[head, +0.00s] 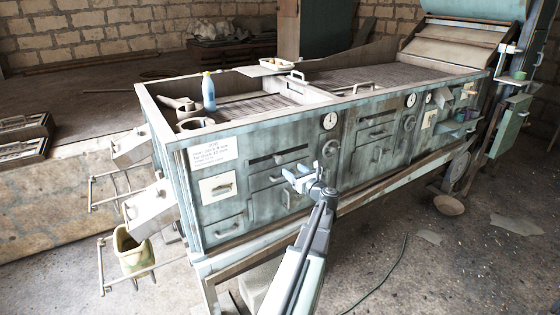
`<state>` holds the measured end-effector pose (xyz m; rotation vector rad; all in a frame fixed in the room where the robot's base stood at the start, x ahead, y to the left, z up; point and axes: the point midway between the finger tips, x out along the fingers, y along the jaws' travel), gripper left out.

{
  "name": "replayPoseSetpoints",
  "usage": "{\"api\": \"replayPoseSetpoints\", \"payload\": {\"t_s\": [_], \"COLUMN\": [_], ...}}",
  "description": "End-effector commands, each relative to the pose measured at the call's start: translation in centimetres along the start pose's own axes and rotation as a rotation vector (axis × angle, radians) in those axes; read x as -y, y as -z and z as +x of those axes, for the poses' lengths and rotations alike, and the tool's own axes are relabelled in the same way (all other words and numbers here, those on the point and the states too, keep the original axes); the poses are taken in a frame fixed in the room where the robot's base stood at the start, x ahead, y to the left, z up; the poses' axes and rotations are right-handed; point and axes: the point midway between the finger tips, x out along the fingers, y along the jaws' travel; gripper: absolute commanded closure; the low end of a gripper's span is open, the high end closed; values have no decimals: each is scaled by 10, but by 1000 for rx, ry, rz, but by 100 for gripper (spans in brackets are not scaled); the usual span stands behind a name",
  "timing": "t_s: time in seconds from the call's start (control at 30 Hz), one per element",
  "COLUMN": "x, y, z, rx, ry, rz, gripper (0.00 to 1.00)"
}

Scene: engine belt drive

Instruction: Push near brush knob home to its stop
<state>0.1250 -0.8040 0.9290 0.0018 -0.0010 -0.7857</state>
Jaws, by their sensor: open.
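The long blue-grey machine (225,213) stands across the middle of the head view. A dark round knob (330,149) sits on its front panel below a white dial; a similar round knob (409,122) sits farther right below a second dial. I cannot tell for sure which is the near brush knob, nor how far either stands out. My gripper (293,172) is open and seems empty, in front of the panel, left of and lower than the closer round knob. A gap shows between it and that knob; its depth from the panel is unclear.
Drawers and handles line the front panel around my gripper. A blue bottle (209,92) stands in the open top at left. Spouts and a yellowish bucket (133,251) hang at the left end. The front floor is mostly clear.

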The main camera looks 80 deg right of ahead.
Motion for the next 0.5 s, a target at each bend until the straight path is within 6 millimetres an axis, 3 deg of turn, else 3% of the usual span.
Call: {"api": "replayPoseSetpoints", "payload": {"t_s": [0.1, 0.5], "x": [2, 1], "y": [0, 0], "z": [24, 89], "rx": [0, 0], "ry": [-2, -1], "rz": [-1, -2], "gripper": [36, 36]}}
